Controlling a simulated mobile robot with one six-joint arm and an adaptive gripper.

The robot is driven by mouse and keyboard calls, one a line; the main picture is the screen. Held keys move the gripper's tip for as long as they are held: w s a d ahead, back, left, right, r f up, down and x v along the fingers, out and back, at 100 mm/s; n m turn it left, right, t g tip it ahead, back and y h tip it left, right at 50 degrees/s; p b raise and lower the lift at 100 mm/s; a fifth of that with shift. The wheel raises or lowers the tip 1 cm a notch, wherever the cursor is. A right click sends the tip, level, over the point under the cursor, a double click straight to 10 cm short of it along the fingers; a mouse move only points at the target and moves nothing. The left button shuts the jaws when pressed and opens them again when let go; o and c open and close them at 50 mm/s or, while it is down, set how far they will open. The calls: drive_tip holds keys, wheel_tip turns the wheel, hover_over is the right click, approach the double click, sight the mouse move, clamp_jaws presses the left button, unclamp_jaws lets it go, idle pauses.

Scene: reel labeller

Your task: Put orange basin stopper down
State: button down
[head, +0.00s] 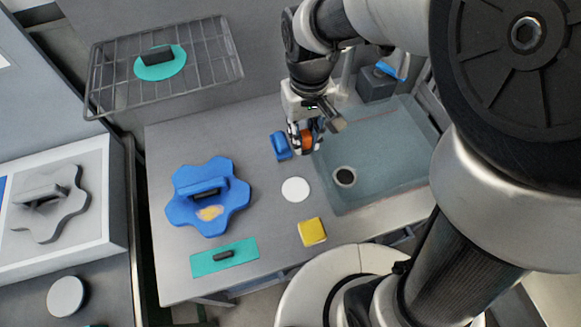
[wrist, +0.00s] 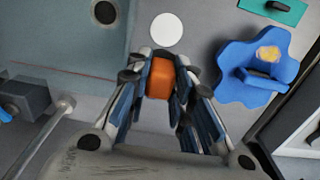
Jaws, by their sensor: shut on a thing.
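The orange basin stopper (wrist: 160,78) is held between the two fingers of my gripper (wrist: 162,62) in the wrist view. In the head view only a small orange part of it (head: 306,138) shows at my gripper (head: 305,147). My gripper is shut on it, over the counter just left of the basin (head: 405,150). The basin has a dark round drain (head: 345,176), which also shows in the wrist view (wrist: 104,12). I cannot tell how high the stopper is above the surface.
A white disc (head: 295,189) lies nearest on the counter (head: 262,215). A yellow block (head: 312,232), a blue flower-shaped piece with a handle (head: 208,195) and a teal strip (head: 224,257) lie around it. A blue block-like shape (head: 280,145) shows beside my gripper. A wire rack (head: 108,92) hangs behind.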

drive_tip(key=shift+s+a+f+b, duration=0.3)
drive_tip(key=shift+a+f+b, duration=0.15)
drive_tip(key=shift+a, duration=0.25)
drive_tip(key=b, duration=0.7)
hover_over(296, 189)
wheel_tip(296, 189, down, 20)
drive_tip(key=shift+r, duration=0.15)
drive_tip(key=c, duration=1.4)
unclamp_jaws()
